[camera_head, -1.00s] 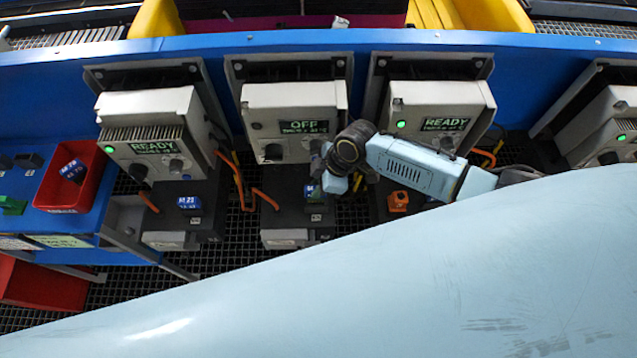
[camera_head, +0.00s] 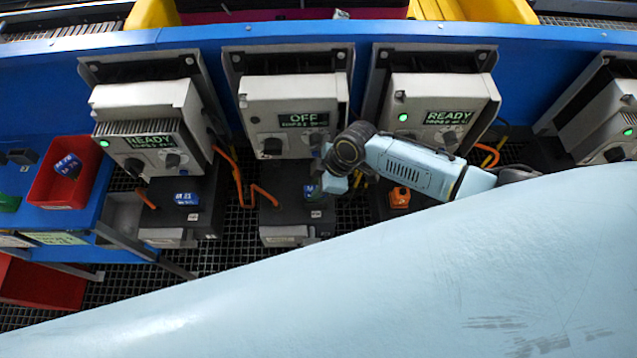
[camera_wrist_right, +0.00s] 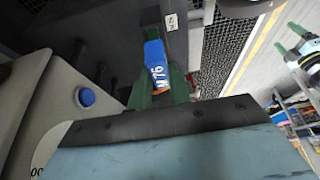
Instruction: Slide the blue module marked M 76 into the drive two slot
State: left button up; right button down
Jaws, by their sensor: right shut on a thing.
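The blue module marked M 76 (camera_wrist_right: 156,65) shows in the right wrist view, held between the green fingers of my right gripper (camera_wrist_right: 160,84). Its orange end faces the camera; its far end is at a dark recess in the black base. I cannot tell how deep it sits. In the head view my right gripper (camera_head: 319,188) is at the right side of the black base (camera_head: 282,208) under the second drive from the left (camera_head: 290,105), whose display reads OFF. The module is mostly hidden there by my wrist.
Drives reading READY stand to the left (camera_head: 148,110) and right (camera_head: 440,100). Another blue module (camera_head: 187,198) sits in the left drive's base. A red tray (camera_head: 83,192) at the left holds a blue module. Orange cables (camera_head: 237,172) hang between the drives.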

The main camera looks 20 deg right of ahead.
jog(key=shift+f+b, duration=0.9)
jog(key=shift+f, duration=0.3)
jog(key=c, duration=1.2)
grip_release()
jog(key=p+v, duration=0.2)
jog(key=v, duration=1.1)
jog(key=shift+r, duration=0.2)
jog(key=shift+s, duration=0.15)
